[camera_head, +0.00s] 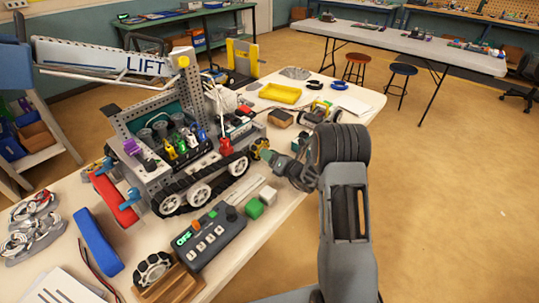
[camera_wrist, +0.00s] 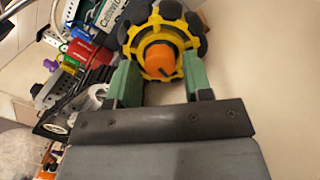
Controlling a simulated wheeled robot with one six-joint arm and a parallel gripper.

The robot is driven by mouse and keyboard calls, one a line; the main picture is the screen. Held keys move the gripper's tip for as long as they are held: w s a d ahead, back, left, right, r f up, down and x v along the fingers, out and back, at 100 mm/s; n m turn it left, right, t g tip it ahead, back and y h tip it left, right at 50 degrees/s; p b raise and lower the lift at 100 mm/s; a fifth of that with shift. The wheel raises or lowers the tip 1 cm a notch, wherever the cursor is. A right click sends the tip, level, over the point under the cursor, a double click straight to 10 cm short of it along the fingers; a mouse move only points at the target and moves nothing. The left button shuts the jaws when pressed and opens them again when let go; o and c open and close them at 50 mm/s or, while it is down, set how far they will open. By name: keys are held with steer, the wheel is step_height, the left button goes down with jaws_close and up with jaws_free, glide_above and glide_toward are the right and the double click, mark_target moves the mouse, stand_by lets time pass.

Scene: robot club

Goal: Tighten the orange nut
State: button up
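The orange nut (camera_wrist: 159,59) sits at the centre of a yellow wheel (camera_wrist: 150,32) with black rollers, in the wrist view. In the head view this yellow wheel (camera_head: 259,146) shows small at the right end of the tracked robot (camera_head: 190,165); I cannot make out the nut there. My gripper (camera_wrist: 160,66) is open, with its green fingers apart on the left and right of the nut. The fingertips overlap the wheel's lower rim in the picture; I cannot tell whether they touch it. My gripper also shows in the head view (camera_head: 268,155), close to the wheel.
A yellow tray (camera_head: 280,93) and a small wheeled robot (camera_head: 318,112) are behind. Floor right of the table is clear.

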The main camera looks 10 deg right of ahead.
steer(key=shift+o, duration=0.9)
steer(key=v, duration=1.3)
steer(key=shift+s+d, duration=0.25)
steer(key=shift+s, duration=0.05)
steer(key=s+a+r+n+g+p, duration=0.6)
steer(key=s+a+r+n+g, duration=0.7)
steer(key=n, duration=0.7)
steer(key=s+d+r+n+h+p, duration=0.2)
steer(key=s+r+n+h, duration=0.1)
steer(key=n, duration=0.5)
steer(key=s+d+r+n+t+h+p, duration=0.1)
steer(key=s+d+r+n+h+p, duration=0.1)
steer(key=r+n+h, duration=0.4)
steer(key=shift+s+d+r+n+h, duration=0.3)
steer(key=shift+s+n+h, duration=0.5)
steer(key=shift+n, duration=0.4)
